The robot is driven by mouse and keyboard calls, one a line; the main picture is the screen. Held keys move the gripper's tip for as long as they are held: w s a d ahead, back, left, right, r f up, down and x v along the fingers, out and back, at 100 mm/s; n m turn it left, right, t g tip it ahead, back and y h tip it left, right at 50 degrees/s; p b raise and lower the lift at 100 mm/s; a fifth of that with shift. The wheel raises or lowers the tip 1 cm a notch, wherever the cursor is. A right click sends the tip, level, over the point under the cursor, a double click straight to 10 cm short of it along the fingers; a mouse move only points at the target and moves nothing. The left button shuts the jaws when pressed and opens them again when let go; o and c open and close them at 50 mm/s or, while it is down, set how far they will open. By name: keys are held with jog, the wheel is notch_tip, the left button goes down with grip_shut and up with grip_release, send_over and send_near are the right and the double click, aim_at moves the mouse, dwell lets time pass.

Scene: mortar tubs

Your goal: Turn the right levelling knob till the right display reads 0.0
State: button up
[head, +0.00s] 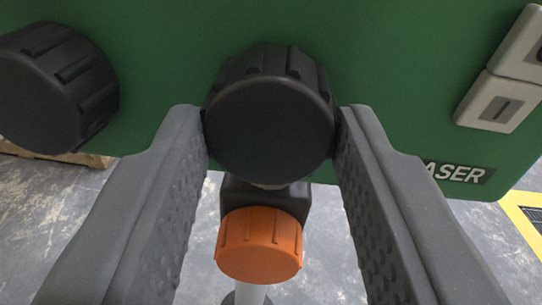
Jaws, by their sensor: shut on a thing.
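A black ribbed knob (270,128) sits in the middle of the head view, on the green face of the laser unit (190,40). My gripper (272,135) is shut on this knob, with one grey finger against its left side and one against its right. A second black ribbed knob (50,90) is at the left edge, apart from my gripper. No display is in view, so I cannot see a reading.
An orange knob (260,244) on a black mount is below the held knob, between my fingers. Pale switches (500,102) and a "LASER" label (460,173) are on the right. The grey floor (30,210) shows below, with a yellow edge (522,215) at right.

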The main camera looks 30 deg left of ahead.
jog(key=m+p, duration=0.1)
jog(key=p, duration=0.2)
jog(key=shift+r+m, duration=0.2)
jog(key=shift+m, duration=0.2)
jog(key=m+p, duration=0.3)
jog(key=p, duration=0.1)
jog(key=shift+p, duration=0.35)
jog(key=m+p, duration=0.2)
jog(key=m, duration=0.2)
jog(key=shift+f, duration=0.15)
jog(key=shift+f+m+t+p, duration=0.15)
jog(key=shift+m+t+p, duration=0.35)
jog(key=shift+m, duration=0.9)
jog(key=o, duration=1)
jog(key=shift+s, duration=0.15)
